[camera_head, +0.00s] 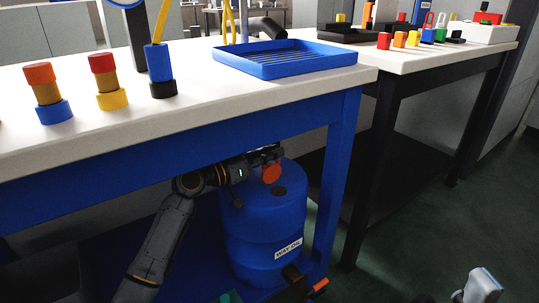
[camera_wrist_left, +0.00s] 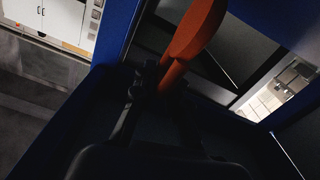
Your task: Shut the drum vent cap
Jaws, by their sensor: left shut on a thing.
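The blue drum (camera_head: 262,225) stands under the near workbench and has a "WAY OIL" label. The orange vent cap (camera_head: 272,173) is above the drum's top, its round face turned toward the head camera, with a dark round spot (camera_head: 279,191) on the drum top just below it. The cap also shows in the left wrist view (camera_wrist_left: 193,30), tilted, with an orange stem running down to the fingers. My left gripper (camera_head: 268,154) reaches under the bench top and is shut on the cap; its fingers (camera_wrist_left: 150,85) are dark and partly hidden.
The blue bench edge and leg (camera_head: 335,180) closely surround the drum. A tap with an orange handle (camera_head: 318,286) is low at the drum's front. A blue tray (camera_head: 285,58) and colored fittings stand on the bench top. Open green floor (camera_head: 420,240) lies to the right.

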